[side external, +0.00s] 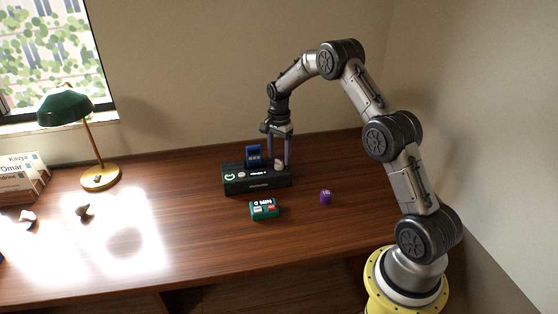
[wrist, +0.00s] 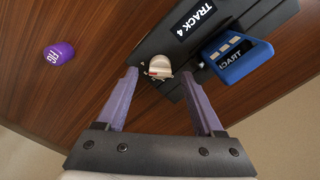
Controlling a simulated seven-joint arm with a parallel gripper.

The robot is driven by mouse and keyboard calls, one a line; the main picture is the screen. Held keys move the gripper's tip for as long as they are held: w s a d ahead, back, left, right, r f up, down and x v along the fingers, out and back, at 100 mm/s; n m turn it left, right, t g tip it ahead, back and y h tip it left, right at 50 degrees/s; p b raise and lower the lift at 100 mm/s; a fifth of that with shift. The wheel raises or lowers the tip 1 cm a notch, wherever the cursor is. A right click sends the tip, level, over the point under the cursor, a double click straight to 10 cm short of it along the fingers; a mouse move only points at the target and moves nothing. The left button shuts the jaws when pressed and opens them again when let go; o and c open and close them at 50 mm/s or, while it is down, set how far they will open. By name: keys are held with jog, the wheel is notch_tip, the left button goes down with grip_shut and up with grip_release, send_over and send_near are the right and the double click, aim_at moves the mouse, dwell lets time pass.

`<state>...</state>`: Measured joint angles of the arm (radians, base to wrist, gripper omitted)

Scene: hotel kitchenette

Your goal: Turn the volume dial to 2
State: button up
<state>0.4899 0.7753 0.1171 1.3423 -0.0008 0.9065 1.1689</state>
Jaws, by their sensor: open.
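A black box (side external: 255,185) with a small display stands on the wooden desk. The wrist view shows its top face (wrist: 245,38) with a "TRACK 4" label. A pale dial (wrist: 160,66) with a small red mark sits near one end of the box; it also shows in the side view (side external: 278,163). My gripper (wrist: 158,73) is open, pointing down over that end, with one finger on each side of the dial. I cannot tell whether the fingers touch it. The dial's numbers are not readable.
A blue device (side external: 253,156) with a screen stands at the box, close to my right finger in the wrist view (wrist: 240,58). A green box (side external: 264,209) with buttons lies in front. A purple object (side external: 325,196) lies to the right. A lamp (side external: 100,177) stands left.

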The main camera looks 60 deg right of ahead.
aim_at(279, 164)
jog(key=shift+f, duration=1.3)
jog(key=shift+c, duration=0.2)
grip_shut()
